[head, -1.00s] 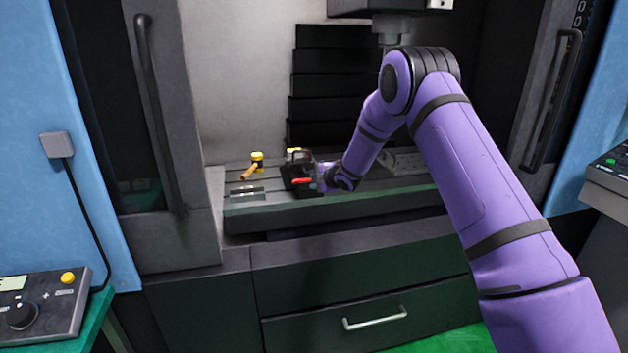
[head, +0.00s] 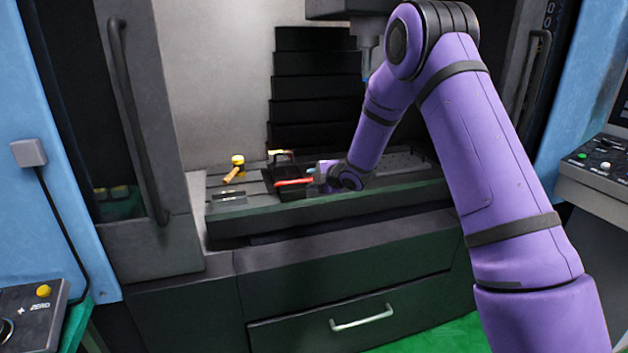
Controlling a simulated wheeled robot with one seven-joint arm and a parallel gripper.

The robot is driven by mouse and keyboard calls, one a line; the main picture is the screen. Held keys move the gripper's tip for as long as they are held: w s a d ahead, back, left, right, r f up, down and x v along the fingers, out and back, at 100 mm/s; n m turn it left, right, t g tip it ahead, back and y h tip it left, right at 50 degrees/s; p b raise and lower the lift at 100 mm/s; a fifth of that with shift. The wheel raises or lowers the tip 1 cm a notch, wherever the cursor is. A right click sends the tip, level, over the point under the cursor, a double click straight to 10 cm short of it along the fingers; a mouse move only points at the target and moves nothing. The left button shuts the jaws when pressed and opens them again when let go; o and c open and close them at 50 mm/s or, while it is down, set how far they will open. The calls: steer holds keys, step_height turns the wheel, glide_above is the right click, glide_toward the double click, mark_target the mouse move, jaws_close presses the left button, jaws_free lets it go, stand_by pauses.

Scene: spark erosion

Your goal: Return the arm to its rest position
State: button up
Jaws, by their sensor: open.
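My purple arm reaches from the lower right into the machine's open work area. My gripper (head: 316,180) is at its end, low over the machine table (head: 385,190). It points left toward a red bar-like part (head: 294,182) at the front of a dark fixture (head: 284,168). A narrow gap seems to lie between them, but the fingertips are too small to make out clearly. I see nothing held in the gripper.
A yellow-topped piece with a tan handle (head: 234,170) stands left of the fixture. A grey door with a long handle (head: 138,120) borders the opening on the left. A drawer (head: 365,318) is below. A control panel (head: 605,170) stands at the right.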

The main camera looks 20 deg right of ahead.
steer(key=s+d+r+m+h, duration=0.2)
steer(key=s+r+m, duration=0.2)
steer(key=s+r, duration=0.25)
steer(key=s+d+r+m+g+h, duration=0.1)
steer(key=s+d+r+m+h, duration=0.15)
steer(key=s+r, duration=0.45)
steer(key=s+d+r+m+h, duration=0.1)
steer(key=s+r+m+h, duration=0.1)
steer(key=s+r+m, duration=0.45)
steer(key=s+r+m+g, duration=0.1)
steer(key=s+m+g, duration=0.1)
steer(key=s, duration=0.9)
steer(key=s+a+r+m+g, duration=0.1)
steer(key=s+m, duration=0.2)
steer(key=s, duration=0.8)
steer(key=s+a+r+m+g+y, duration=0.1)
steer(key=s+m+g, duration=0.1)
steer(key=s, duration=0.9)
steer(key=shift+a+r+m+g, duration=0.25)
steer(key=shift+r+m+g, duration=0.05)
steer(key=shift+m, duration=0.1)
steer(key=shift+c, duration=0.2)
